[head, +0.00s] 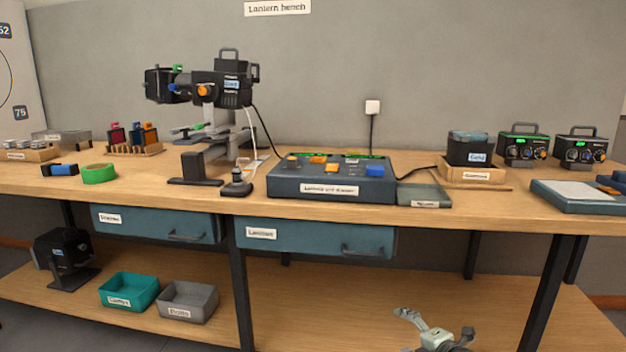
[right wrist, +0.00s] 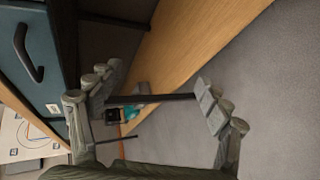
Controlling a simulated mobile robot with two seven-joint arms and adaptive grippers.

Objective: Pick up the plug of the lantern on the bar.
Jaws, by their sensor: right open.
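My right gripper (head: 432,328) is low in front of the bench, below the tabletop and far from the lantern. The right wrist view shows its fingers (right wrist: 152,98) apart and empty. My left gripper is out of view.
The lower shelf holds another lantern (head: 65,258) and two trays (head: 128,291).

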